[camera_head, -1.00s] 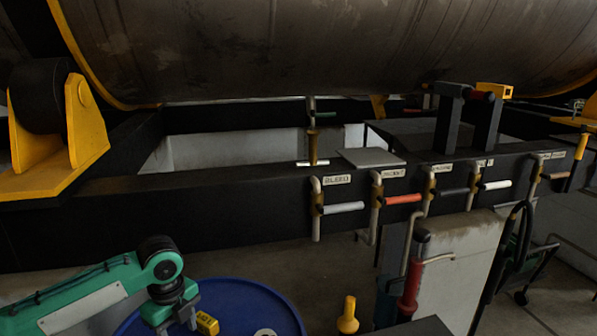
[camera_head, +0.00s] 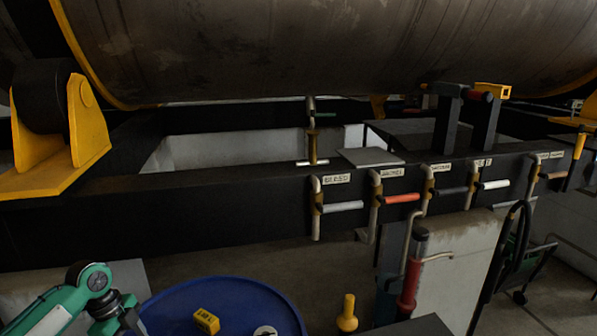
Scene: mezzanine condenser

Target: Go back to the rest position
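My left gripper (camera_head: 133,325) is at the bottom left, at the left rim of a blue drum (camera_head: 250,291). It is cut off by the frame's lower edge, and its fingertips are not clear enough to show whether they are open or shut. A small yellow block (camera_head: 206,321) with dark markings lies on the drum top, to the right of the gripper and apart from it. My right gripper is not in view.
A black beam (camera_head: 180,210) crosses ahead, carrying labelled pipes with white (camera_head: 342,206) and red (camera_head: 402,198) handles. A large metal cylinder (camera_head: 300,45) hangs above. A yellow peg-like object (camera_head: 347,314) and a red-sleeved pipe (camera_head: 410,285) stand right of the drum.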

